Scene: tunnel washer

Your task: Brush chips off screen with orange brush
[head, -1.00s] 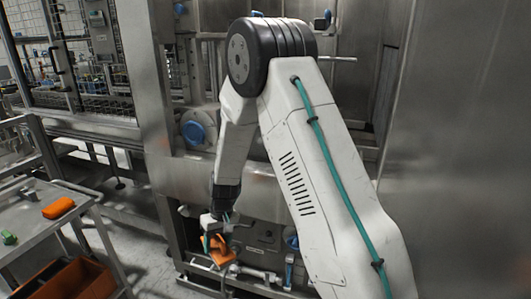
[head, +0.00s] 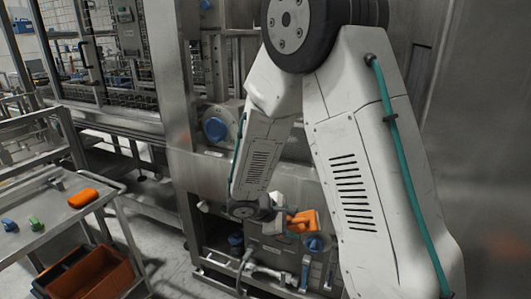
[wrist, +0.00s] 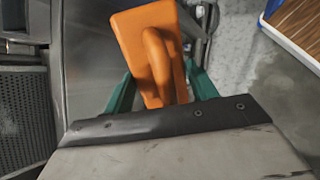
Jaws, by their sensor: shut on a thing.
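The orange brush (head: 303,221) is held by my gripper (head: 276,210) in front of the lower part of the steel machine. In the wrist view the orange brush (wrist: 150,50) shows its flat block and looped handle between the green fingers of my gripper (wrist: 160,88), which is shut on it. Its bristles are not visible. In the wrist view a dark perforated panel (wrist: 22,110) lies at the left; I cannot tell whether it is the screen. No chips can be made out.
A steel cart (head: 60,225) at the left carries an orange block (head: 83,198) and small blue and green items. An orange crate (head: 105,275) sits below. Blue knobs (head: 215,130) stick out of the machine. A steel wall (head: 480,130) stands close at the right.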

